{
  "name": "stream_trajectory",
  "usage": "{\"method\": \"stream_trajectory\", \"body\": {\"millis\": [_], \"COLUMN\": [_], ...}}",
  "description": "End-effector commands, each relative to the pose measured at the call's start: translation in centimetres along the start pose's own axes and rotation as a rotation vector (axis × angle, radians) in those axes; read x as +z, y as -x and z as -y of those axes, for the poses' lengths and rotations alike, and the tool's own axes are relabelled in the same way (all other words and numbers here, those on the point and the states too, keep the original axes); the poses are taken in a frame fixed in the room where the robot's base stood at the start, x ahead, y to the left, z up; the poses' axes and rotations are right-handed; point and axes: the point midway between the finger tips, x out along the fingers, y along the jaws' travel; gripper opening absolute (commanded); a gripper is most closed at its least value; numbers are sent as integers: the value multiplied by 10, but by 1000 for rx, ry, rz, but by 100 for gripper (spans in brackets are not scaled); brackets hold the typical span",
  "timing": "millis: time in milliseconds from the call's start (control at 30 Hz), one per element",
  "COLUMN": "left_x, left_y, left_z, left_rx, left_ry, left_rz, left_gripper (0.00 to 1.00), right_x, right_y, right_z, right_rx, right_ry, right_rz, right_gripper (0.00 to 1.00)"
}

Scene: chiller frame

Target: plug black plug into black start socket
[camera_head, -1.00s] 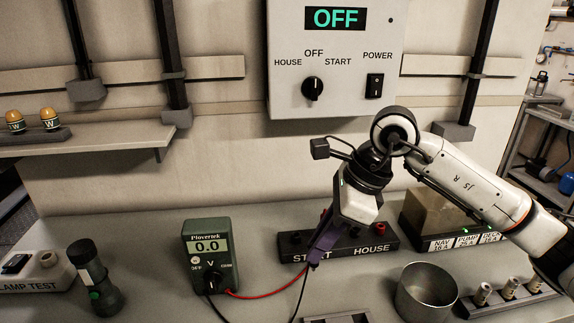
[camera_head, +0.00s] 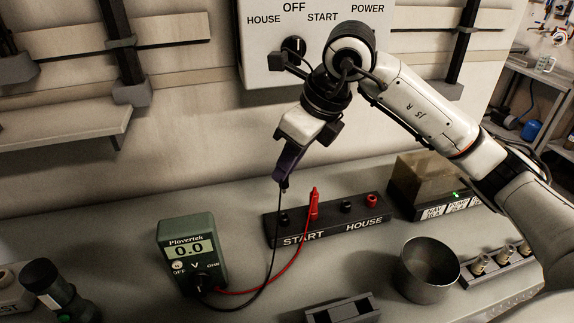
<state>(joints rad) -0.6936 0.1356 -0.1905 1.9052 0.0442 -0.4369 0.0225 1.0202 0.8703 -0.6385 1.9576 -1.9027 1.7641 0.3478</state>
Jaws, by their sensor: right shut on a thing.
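My right gripper (camera_head: 287,170) is shut on the black plug (camera_head: 284,184), mostly hidden between its dark fingers. It hangs above the left end of the black socket block (camera_head: 330,226), apart from it. The black start socket (camera_head: 284,219) is at the block's left end, above the START label, and looks empty. The red plug (camera_head: 314,206) stands upright in the START pair beside it. The black lead (camera_head: 273,250) runs from my gripper down to the green meter (camera_head: 191,250), which reads 0.0. My left gripper is not in view.
A black socket (camera_head: 347,207) and a red socket (camera_head: 372,202) are above the HOUSE label. A metal cup (camera_head: 428,270) stands at front right. A flashlight (camera_head: 55,290) stands at left. The red lead (camera_head: 285,268) crosses the bench before the block.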

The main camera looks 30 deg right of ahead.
Motion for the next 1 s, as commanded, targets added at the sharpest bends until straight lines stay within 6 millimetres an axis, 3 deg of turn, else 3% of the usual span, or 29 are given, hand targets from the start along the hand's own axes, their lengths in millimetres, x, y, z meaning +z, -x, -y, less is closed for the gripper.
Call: {"method": "stream_trajectory", "body": {"millis": [533,1000], "left_x": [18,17], "left_y": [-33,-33], "left_z": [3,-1], "left_rx": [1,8], "left_ry": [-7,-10], "left_rz": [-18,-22], "left_gripper": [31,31], "right_x": [-20,-23], "right_y": [-47,-53], "right_z": [0,0], "right_rx": [-1,0], "right_ry": [1,1], "right_rz": [-2,-1], "right_gripper": [0,0]}}
